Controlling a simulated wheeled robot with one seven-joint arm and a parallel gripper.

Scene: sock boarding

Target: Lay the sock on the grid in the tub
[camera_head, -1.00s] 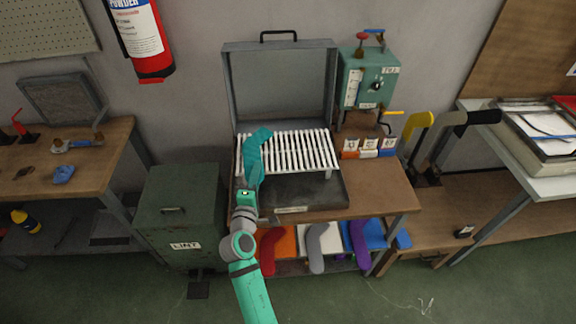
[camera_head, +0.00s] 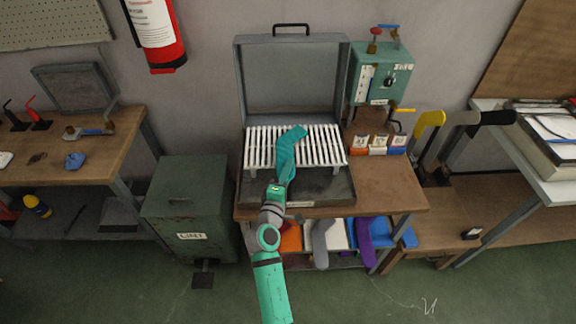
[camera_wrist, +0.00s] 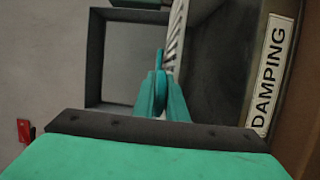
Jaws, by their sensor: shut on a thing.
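The teal sock (camera_head: 288,152) is held in my gripper (camera_head: 279,184). It reaches away from me over the middle of the white slatted grid (camera_head: 322,145). The grid sits in the open grey tub (camera_head: 320,190), whose lid stands up behind. I cannot tell whether the sock touches the slats. In the wrist view the sock (camera_wrist: 160,97) shows nearly edge-on, with the grid's slats (camera_wrist: 177,32) beside it. The label reading DAMPING (camera_wrist: 270,75) is on the tub's edge at the right. The fingertips are hard to make out against the sock.
A green control box (camera_head: 381,75) stands right of the tub, with small labelled boxes (camera_head: 377,146) below it. Bare bench top (camera_head: 395,187) lies to the right. A green lint bin (camera_head: 190,208) stands left. Several coloured socks hang below the bench.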

